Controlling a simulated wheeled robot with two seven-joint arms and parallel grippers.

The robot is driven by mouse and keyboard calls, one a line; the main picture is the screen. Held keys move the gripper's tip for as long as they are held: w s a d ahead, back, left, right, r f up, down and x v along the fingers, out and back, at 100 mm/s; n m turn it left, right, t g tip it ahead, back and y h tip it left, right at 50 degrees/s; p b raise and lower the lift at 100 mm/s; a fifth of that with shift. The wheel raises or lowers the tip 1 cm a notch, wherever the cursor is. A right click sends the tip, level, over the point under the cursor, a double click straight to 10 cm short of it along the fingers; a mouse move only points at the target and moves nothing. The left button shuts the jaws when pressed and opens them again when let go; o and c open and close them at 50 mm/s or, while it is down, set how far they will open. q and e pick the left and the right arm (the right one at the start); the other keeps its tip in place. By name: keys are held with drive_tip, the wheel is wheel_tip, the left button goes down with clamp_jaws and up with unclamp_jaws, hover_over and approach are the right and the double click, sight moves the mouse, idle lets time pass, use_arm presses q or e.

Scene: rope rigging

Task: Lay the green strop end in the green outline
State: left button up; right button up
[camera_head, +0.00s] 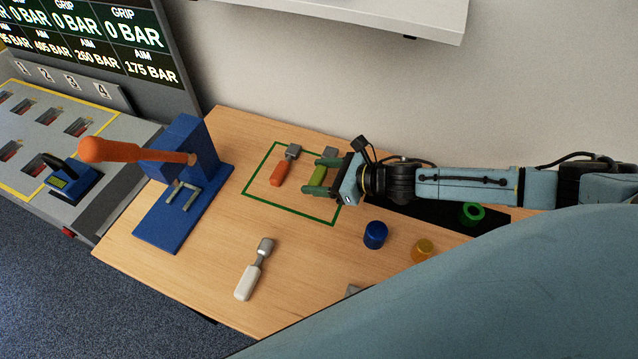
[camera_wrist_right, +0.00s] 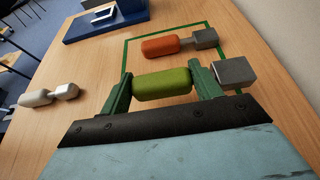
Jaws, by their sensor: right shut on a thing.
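The green strop end (camera_wrist_right: 163,84) has a rounded green body and a grey metal block at one end. It also shows in the head view (camera_head: 318,176). My right gripper (camera_head: 322,178) is shut on its green body, inside the right part of the green outline (camera_head: 290,208) on the wooden table. I cannot tell whether the strop end touches the table. An orange strop end (camera_head: 282,170) lies inside the outline to its left, apart from it. In the right wrist view the fingers (camera_wrist_right: 160,88) stand on both sides of the green body. My left gripper is not in view.
A white strop end (camera_head: 252,272) lies at the front of the table. A blue press with an orange handle (camera_head: 200,160) stands at the left. A blue cap (camera_head: 375,234), a yellow cap (camera_head: 423,250) and a green ring (camera_head: 472,212) are at the right.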

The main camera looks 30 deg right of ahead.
drive_tip(key=shift+f, duration=1.4)
drive_tip(key=shift+f+b, duration=0.2)
drive_tip(key=shift+b, duration=0.15)
drive_tip(key=o, duration=1.1)
drive_tip(key=shift+o, duration=0.2)
drive_tip(key=shift+r, duration=0.15)
drive_tip(key=shift+s+d+r, duration=0.15)
drive_tip(key=shift+s, duration=0.05)
drive_tip(key=p+v, duration=0.1)
drive_tip(key=v, duration=1)
drive_tip(key=shift+s+d+r, duration=0.1)
drive_tip(key=shift+s+d, duration=0.05)
drive_tip(key=shift+s, duration=0.05)
